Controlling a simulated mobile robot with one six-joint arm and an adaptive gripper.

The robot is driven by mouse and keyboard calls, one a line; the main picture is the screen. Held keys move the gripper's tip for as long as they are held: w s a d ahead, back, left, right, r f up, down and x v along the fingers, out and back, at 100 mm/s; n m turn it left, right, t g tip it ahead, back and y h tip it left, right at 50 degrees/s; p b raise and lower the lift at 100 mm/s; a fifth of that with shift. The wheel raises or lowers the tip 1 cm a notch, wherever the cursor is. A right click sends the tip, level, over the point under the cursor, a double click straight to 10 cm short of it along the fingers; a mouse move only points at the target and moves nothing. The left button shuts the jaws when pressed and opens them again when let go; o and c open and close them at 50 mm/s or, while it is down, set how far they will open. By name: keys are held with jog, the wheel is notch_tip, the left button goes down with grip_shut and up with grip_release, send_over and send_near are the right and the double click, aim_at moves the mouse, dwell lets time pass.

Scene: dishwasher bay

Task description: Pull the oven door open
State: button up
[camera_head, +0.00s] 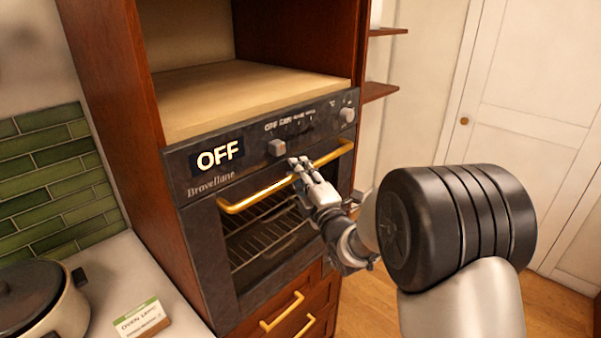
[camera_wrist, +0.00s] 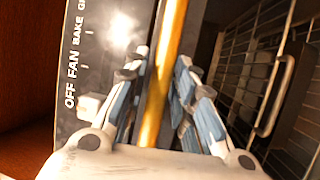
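The oven (camera_head: 262,150) is dark, with an "OFF" display and knobs above its door. The oven door (camera_head: 207,255) looks shut, and wire racks show through its window. A brass bar handle (camera_head: 252,199) runs across the top of the door. My gripper (camera_head: 303,168) is at the middle of this handle. In the wrist view, the brass bar (camera_wrist: 165,70) runs between my two fingers (camera_wrist: 163,72). The fingers stand apart on either side of the bar, with a small gap on the left. Contact on the right side is hard to tell.
Drawers with brass handles (camera_head: 283,311) lie below the oven. A pot (camera_head: 40,305) and a small labelled card (camera_head: 142,319) stand on the white counter (camera_head: 130,275) at left. A white door (camera_head: 530,115) is at right, with bare wooden floor (camera_head: 560,305) before it.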

jog(key=shift+c, duration=0.4)
grip_shut()
jog(key=shift+d+f, duration=0.1)
jog(key=shift+d, duration=0.05)
